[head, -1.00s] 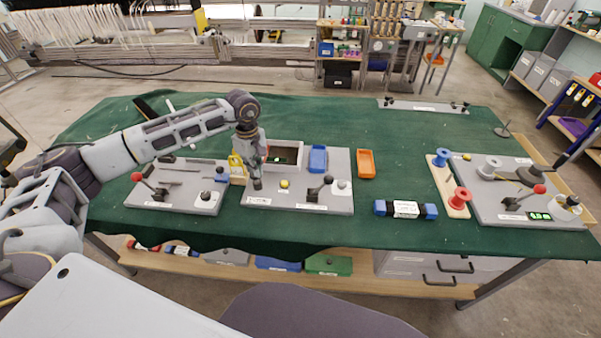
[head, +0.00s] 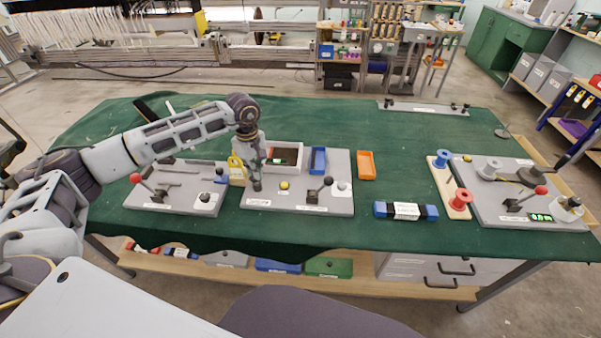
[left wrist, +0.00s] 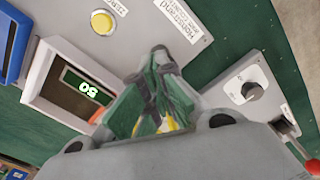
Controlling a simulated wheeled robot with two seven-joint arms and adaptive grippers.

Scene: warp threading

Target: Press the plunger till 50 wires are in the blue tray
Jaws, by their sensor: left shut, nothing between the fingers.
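The blue tray (head: 318,160) stands on the middle grey board (head: 340,165). It shows partly at the left edge of the left wrist view (left wrist: 14,42). My left gripper (head: 257,185) is shut and empty, pointing down at the left part of this board. In the left wrist view its closed fingers (left wrist: 161,62) hide what lies under them, so I cannot make out the plunger or any contact. A white-framed box with a display (left wrist: 84,87) stands beside the gripper. Its digits appear upside down and seem to read 50. My right gripper is out of view.
A yellow button (head: 285,185) and a black-knobbed lever (head: 318,190) are on the same board. An orange tray (head: 366,165) and a blue-ended block (head: 405,210) lie to the right. Left board (head: 175,195) has a red-knobbed lever.

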